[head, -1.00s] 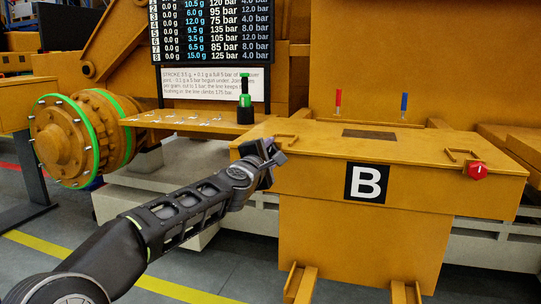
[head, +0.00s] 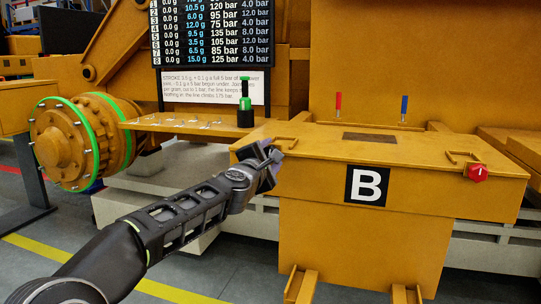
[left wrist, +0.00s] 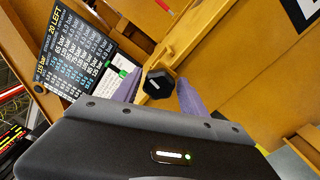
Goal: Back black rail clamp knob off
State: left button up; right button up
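The black rail clamp knob (left wrist: 158,84) shows in the left wrist view as a dark faceted knob on an orange rail edge. It lies between the two lavender fingertips of my left gripper, with a narrow gap seeming to remain on each side. In the head view my left gripper (head: 275,154) is at the front left corner of the orange cabinet marked B (head: 320,190), and I cannot make out the knob there. Whether the fingers touch the knob is not clear. My right gripper is in neither view.
A red knob (head: 477,173) sits at the cabinet's front right corner. Red (head: 338,101) and blue (head: 404,104) upright pins stand at its back. A green and black bottle (head: 245,110) stands on the orange shelf (head: 180,122) beside it. A data board (head: 212,30) hangs behind.

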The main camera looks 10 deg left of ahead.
pick_arm(q)
jog(key=shift+o, duration=0.6)
jog(key=s+b, duration=0.2)
jog(key=s, duration=0.5)
jog(key=shift+s+a, duration=0.25)
jog(key=shift+s, duration=0.15)
